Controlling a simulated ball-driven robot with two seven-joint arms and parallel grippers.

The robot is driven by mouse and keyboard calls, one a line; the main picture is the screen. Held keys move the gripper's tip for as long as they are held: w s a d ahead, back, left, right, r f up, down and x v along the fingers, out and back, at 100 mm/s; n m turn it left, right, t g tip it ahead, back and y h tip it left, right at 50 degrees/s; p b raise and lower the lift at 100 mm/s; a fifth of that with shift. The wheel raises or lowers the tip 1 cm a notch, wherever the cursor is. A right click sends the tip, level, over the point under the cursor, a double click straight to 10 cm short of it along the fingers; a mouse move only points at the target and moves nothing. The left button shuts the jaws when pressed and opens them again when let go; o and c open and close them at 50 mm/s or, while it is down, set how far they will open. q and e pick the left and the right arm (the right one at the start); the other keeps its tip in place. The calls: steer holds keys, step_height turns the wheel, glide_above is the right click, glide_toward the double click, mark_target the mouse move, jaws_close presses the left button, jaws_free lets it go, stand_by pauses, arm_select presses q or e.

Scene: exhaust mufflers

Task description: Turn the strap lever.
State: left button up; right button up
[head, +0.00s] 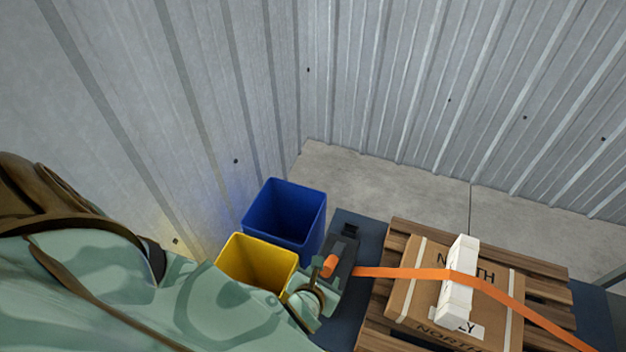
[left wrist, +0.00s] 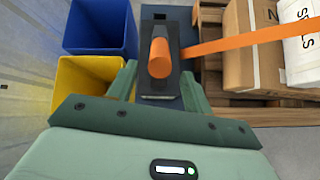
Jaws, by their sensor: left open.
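The strap lever (head: 329,265) has an orange handle and sits on a dark mount (head: 347,246). In the left wrist view the orange handle (left wrist: 159,55) stands upright in the picture, just beyond and between my finger lines. My left gripper (head: 320,283) is open, with its fingers (left wrist: 158,80) on either side of the lever's lower end. I cannot tell whether either finger touches it. An orange strap (head: 405,272) runs from the mount across a cardboard box (head: 403,310). My right gripper is not in view.
A blue bin (head: 313,235) and a yellow bin (head: 232,262) stand left of the lever, close to my left arm. The box sits on a wooden pallet (head: 405,236), with a white piece (head: 461,255) under the strap. Corrugated metal walls (head: 400,80) enclose the corner.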

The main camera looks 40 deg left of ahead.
arm_select(q)
steer(key=p+v, duration=0.1)
steer(key=v, duration=0.9)
steer(key=shift+p, duration=0.3)
